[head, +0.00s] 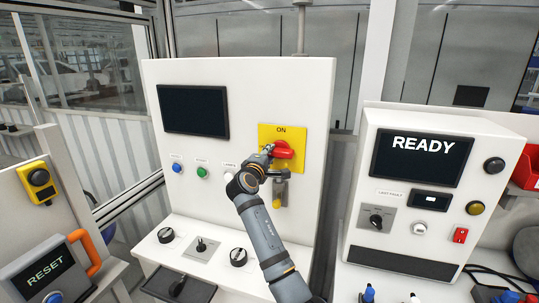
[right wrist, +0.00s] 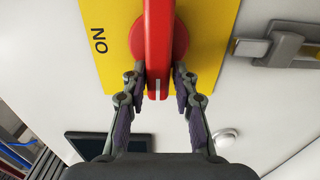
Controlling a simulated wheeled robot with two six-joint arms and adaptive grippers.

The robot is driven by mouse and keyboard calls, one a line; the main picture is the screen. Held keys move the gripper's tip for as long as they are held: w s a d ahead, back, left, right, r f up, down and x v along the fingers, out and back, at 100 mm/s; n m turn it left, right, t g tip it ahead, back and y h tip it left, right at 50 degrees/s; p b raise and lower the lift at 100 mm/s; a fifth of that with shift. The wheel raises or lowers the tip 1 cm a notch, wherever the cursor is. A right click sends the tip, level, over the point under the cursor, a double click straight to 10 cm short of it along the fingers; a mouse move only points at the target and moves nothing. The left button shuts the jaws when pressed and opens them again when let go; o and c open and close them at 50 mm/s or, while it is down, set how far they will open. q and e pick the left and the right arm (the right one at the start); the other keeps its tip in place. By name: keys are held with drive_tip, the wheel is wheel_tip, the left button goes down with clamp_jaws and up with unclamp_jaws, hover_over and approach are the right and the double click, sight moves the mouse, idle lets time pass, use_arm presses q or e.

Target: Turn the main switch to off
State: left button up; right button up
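The main switch is a red handle (head: 284,152) on a yellow plate (head: 297,133) marked ON at its top edge. The handle lies roughly horizontal across the plate. In the right wrist view the red handle (right wrist: 158,45) runs between the two fingers, with its white-marked end toward my palm. My right gripper (head: 268,150) is at the left end of the handle. Its fingers (right wrist: 160,82) stand open on either side of the handle, with a narrow gap showing on the right; contact on the left cannot be told. My left gripper is out of view.
A grey latch (right wrist: 275,47) sits beside the plate, below the switch in the head view. A dark screen (head: 193,110) and several small buttons are on the panel to the left. A READY cabinet (head: 483,130) stands right, a RESET box (head: 20,262) at lower left.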

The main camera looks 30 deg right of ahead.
drive_tip(key=shift+o, duration=1.1)
drive_tip(key=v, duration=0.7)
drive_tip(key=shift+s+a, duration=0.15)
drive_tip(key=shift+a, duration=0.1)
